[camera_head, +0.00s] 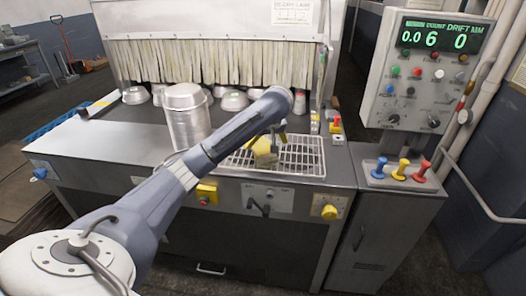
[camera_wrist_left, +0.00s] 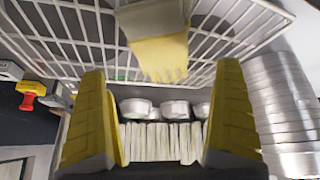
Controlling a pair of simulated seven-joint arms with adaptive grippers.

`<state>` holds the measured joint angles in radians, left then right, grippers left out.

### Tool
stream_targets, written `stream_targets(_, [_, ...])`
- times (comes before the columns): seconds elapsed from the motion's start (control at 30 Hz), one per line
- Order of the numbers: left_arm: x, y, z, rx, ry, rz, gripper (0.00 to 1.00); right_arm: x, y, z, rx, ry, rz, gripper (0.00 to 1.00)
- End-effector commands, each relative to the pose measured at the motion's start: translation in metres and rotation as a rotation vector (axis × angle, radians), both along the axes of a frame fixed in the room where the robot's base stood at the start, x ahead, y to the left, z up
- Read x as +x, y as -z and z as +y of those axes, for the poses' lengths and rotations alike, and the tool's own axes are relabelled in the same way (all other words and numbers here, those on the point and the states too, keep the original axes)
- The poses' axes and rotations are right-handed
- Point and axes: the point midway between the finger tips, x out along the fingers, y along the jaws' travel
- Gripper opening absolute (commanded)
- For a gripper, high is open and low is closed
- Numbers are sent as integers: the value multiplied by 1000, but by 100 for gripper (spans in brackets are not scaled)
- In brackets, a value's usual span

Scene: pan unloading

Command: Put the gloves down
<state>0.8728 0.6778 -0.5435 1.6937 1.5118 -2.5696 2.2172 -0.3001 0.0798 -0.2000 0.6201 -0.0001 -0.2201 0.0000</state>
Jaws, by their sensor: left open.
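A yellow glove with a grey cuff (camera_wrist_left: 158,55) lies on the wire rack (camera_wrist_left: 75,50) in the left wrist view. In the head view the yellow glove (camera_head: 264,152) rests on the rack (camera_head: 305,160), partly hidden by my left arm and gripper. I can make out only one glove. My left gripper (camera_head: 277,136) is above the rack, close to the glove. In the left wrist view its two yellow fingers (camera_wrist_left: 160,105) stand wide apart with nothing between them, and the glove shows beyond them. My right gripper is in neither view.
A tall stack of metal pans (camera_head: 188,122) stands left of the rack. Several pans (camera_head: 234,101) sit before the strip curtain (camera_head: 210,62). A control panel (camera_head: 420,75) and coloured knobs (camera_head: 402,170) are at the right. The left worktop (camera_head: 110,140) is clear.

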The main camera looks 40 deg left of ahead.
Motion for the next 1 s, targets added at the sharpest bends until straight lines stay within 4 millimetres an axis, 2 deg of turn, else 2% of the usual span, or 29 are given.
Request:
stream_targets(0.37, [5, 15, 7, 0, 0, 0, 100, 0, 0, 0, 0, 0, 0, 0])
stream_targets(0.8, [18, 53, 25, 1, -1, 0, 100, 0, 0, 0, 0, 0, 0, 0])
stream_targets(1.0, [20, 57, 27, 2, 0, -3, 100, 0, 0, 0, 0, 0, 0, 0])
